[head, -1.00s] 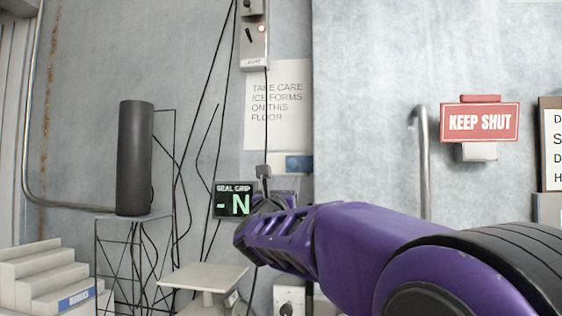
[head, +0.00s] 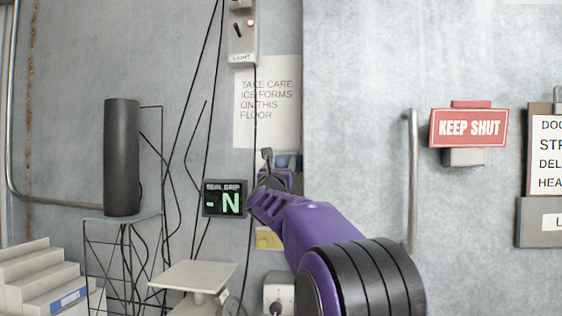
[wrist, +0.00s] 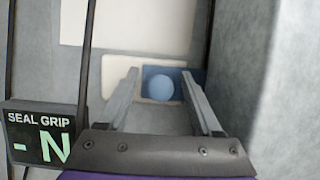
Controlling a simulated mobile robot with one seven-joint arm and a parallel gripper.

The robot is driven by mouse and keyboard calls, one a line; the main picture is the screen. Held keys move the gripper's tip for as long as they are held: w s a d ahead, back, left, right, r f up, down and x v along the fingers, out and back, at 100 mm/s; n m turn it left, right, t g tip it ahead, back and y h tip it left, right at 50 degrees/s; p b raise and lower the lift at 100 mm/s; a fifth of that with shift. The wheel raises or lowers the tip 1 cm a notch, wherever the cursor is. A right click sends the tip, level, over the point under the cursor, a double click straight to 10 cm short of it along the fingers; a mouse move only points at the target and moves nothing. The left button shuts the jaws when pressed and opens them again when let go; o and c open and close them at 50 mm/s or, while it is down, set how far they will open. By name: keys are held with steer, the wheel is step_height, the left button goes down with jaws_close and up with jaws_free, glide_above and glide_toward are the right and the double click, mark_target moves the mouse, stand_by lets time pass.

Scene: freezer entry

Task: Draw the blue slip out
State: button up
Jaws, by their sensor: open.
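In the wrist view, the blue slip (wrist: 153,72) is a flat blue piece with a round, lighter blue knob on its front, set beside a cream block (wrist: 118,72) on the grey wall. It also shows in the head view (head: 290,161), small and partly covered by my gripper, under the paper notice. My gripper (wrist: 160,76) is open, its two fingers apart on either side of the knob in the picture. The gap between the fingertips is empty. How far the tips are from the knob is hard to tell. My gripper (head: 268,163) also shows in the head view.
A black "SEAL GRIP" display (head: 225,198) reading "- N" stands left of my gripper. Cables hang along the wall. A door with a steel handle (head: 412,180) and a red "KEEP SHUT" sign (head: 468,127) is at right. A pale platform (head: 195,276) sits below left.

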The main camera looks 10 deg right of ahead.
steer(key=shift+c, duration=0.2)
jaws_close()
stand_by(1.2)
